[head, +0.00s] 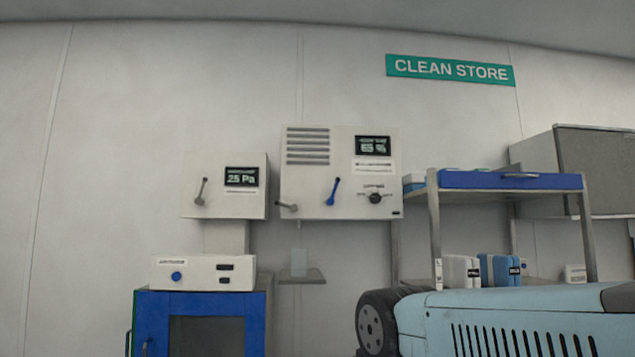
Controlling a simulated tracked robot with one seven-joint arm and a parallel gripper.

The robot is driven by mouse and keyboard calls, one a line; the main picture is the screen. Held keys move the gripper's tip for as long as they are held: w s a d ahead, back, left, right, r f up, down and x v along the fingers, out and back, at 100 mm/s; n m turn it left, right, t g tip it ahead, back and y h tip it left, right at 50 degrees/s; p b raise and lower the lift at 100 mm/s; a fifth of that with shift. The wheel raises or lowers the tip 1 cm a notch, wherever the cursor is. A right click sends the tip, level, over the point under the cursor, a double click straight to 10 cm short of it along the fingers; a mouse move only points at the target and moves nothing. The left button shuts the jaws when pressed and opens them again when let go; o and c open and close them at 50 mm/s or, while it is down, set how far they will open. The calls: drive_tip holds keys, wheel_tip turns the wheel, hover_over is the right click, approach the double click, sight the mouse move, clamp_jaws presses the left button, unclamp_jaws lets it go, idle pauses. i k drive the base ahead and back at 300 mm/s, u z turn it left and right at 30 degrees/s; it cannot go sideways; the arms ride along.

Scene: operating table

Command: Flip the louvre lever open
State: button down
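A white wall box (341,205) hangs in the middle of the head view, with a grey slatted louvre (307,146) at its upper left. A blue lever (333,190) on its front points up, leaning slightly right. A short grey lever (287,206) at its lower left corner lies nearly flat, pointing left. A smaller white box (225,205) to the left carries another grey lever (201,191), pointing up. No label readable here tells which is the louvre lever. My gripper is not in view.
The louvre box also has a display (372,146) and a black knob (375,198). Below stand a blue cabinet (255,320) with a white device (203,273) on top, and a small wall shelf (302,276). A shelf rack (435,225) stands close on the right.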

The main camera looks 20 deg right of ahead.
sight(331, 201)
drive_tip(key=z, duration=0.1)
drive_tip(key=i, duration=1)
drive_tip(key=u, duration=0.1)
